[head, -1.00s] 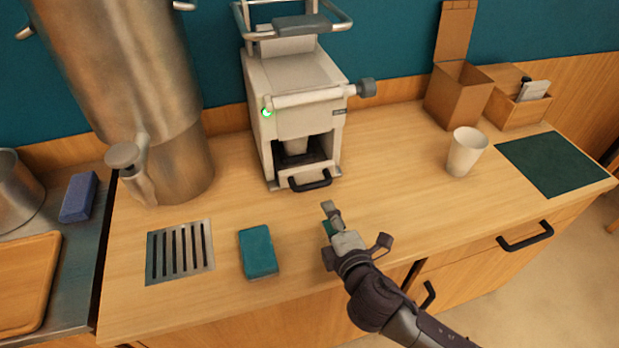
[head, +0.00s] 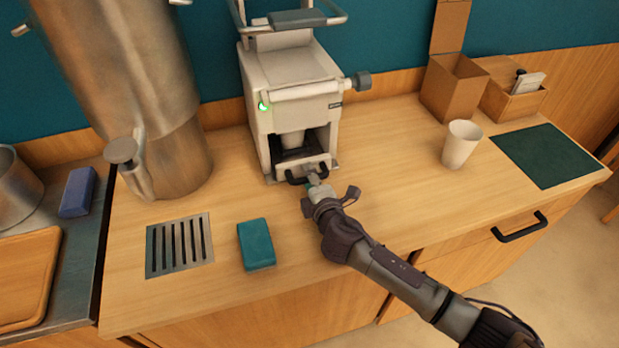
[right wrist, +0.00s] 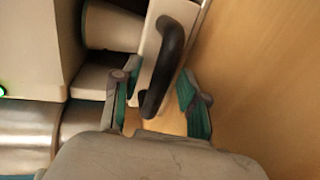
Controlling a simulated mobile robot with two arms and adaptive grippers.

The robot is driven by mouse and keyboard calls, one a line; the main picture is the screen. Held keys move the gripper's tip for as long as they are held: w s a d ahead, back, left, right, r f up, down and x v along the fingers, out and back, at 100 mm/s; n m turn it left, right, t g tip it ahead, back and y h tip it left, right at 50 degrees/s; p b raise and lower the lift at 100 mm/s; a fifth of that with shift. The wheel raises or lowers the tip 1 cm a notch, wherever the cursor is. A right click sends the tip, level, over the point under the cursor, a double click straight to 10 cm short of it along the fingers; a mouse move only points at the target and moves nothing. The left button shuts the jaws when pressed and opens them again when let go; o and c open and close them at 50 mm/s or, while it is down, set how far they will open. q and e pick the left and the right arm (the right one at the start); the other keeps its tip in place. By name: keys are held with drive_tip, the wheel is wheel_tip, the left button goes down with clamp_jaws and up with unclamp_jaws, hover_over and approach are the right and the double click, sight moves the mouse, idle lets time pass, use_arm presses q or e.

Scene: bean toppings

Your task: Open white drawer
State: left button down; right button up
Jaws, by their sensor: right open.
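The white drawer (right wrist: 150,60) is at the bottom front of the white machine (head: 292,85). A white cup stands inside the machine behind the drawer front. My right gripper (right wrist: 160,100) is open at the handle. In the right wrist view its green-padded fingers stand on either side of the black bar, with visible room between bar and right finger. I cannot tell whether the fingers touch it. My left gripper is not in view.
A teal sponge (head: 256,244) and a metal drain grate (head: 180,246) lie left of my right arm. A large metal urn (head: 150,90) stands left of the machine. A white cup (head: 461,144) and a dark green mat (head: 544,155) are to the right. The counter between is clear.

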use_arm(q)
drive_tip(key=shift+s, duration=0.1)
use_arm(e)
drive_tip(key=shift+c, duration=1)
clamp_jaws()
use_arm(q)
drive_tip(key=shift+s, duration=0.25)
use_arm(e)
drive_tip(key=shift+s, duration=0.15)
